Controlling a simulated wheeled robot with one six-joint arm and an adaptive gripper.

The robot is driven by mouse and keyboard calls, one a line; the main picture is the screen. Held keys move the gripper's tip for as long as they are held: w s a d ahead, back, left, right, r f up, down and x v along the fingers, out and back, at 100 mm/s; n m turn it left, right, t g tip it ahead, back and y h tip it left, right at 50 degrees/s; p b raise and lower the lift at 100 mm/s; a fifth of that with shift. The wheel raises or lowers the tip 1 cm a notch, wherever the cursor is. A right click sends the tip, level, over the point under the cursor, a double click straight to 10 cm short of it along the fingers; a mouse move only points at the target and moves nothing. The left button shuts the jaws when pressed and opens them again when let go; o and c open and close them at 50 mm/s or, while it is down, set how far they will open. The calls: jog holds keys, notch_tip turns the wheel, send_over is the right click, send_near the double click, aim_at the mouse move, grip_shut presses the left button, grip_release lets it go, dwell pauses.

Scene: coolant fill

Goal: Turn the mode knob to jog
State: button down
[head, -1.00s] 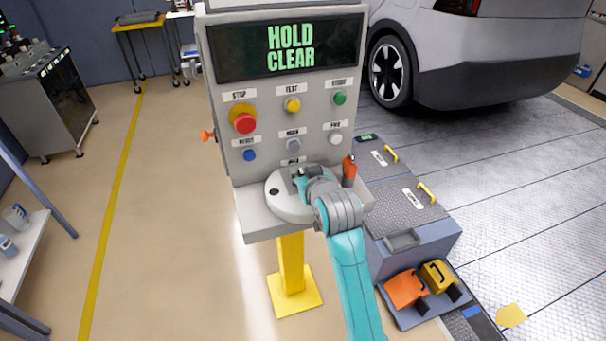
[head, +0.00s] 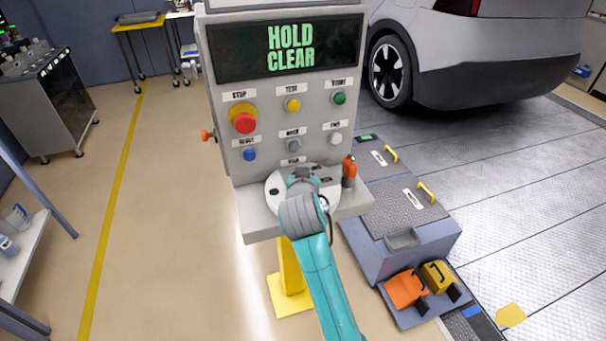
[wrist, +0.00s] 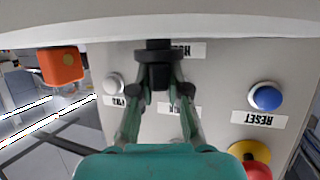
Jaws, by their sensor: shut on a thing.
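The control panel (head: 222,120) stands on a yellow post and has a round pale dial plate (head: 277,203) on its lower shelf. My gripper (head: 303,172) is over this plate, below the middle label. In the wrist view my gripper (wrist: 158,72) has its fingers drawn together on a dark piece, which I take as the mode knob (wrist: 158,45). The knob is mostly hidden by the fingers, and its pointer and the jog mark cannot be read. The display (head: 290,48) reads HOLD CLEAR in green.
A red stop button (head: 244,123), a blue reset button (head: 250,155) and a white button (head: 335,139) are close above. An orange-red handle (head: 349,170) stands right of the plate. A grey step unit (head: 410,230) is to the right; open floor lies left.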

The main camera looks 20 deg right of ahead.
jog(key=m+g+h, duration=0.3)
jog(key=m+h, duration=0.2)
jog(key=shift+f+g, duration=0.1)
jog(key=shift+g, duration=0.2)
dwell(0.4)
jog(key=c, duration=1.1)
grip_release()
jog(key=shift+c, duration=0.2)
jog(key=v, duration=1.2)
jog(key=shift+a+f, duration=0.1)
jog(key=shift+f, duration=0.05)
